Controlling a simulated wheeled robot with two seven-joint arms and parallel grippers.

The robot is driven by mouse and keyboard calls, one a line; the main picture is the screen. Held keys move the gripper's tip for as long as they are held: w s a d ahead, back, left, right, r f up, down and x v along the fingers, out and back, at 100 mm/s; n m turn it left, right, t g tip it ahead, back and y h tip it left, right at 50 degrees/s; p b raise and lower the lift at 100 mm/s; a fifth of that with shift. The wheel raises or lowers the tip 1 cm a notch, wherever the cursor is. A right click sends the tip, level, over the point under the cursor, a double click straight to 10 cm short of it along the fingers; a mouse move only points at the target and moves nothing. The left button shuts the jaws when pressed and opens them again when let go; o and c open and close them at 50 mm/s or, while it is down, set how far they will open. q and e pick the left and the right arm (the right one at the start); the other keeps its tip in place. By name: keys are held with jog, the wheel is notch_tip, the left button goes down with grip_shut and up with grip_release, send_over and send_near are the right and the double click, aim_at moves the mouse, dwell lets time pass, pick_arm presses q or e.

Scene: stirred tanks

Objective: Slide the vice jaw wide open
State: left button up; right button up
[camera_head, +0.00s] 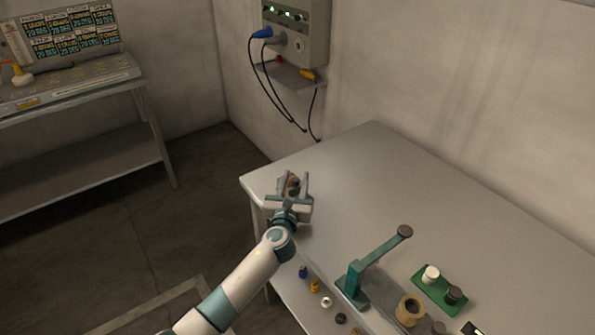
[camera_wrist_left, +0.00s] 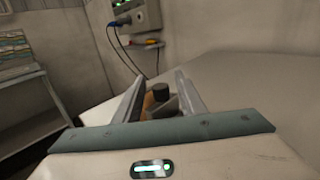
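My left gripper (camera_head: 293,180) is over the near left corner area of the grey bench, its two fingers spread apart. A small object, probably the vice, sits between the fingers and is mostly hidden in the head view (camera_head: 292,187). In the left wrist view it shows a dark round knob (camera_wrist_left: 161,92), an orange-brown part (camera_wrist_left: 149,101) and a grey part between the fingers of the left gripper (camera_wrist_left: 160,80). I cannot tell whether the fingers touch it, or how far its jaw is open. My right gripper is not in view.
A green lever press (camera_head: 355,285), a tan ring (camera_head: 410,311) and a green tray (camera_head: 428,288) with white and dark knobs stand to the right. A wall box (camera_head: 297,32) with cables hangs behind the bench (camera_head: 400,180). The bench's middle and back are clear.

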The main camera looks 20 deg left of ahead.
pick_arm(q)
jog(key=shift+w+a, duration=0.2)
jog(key=shift+w, duration=1.65)
grip_shut()
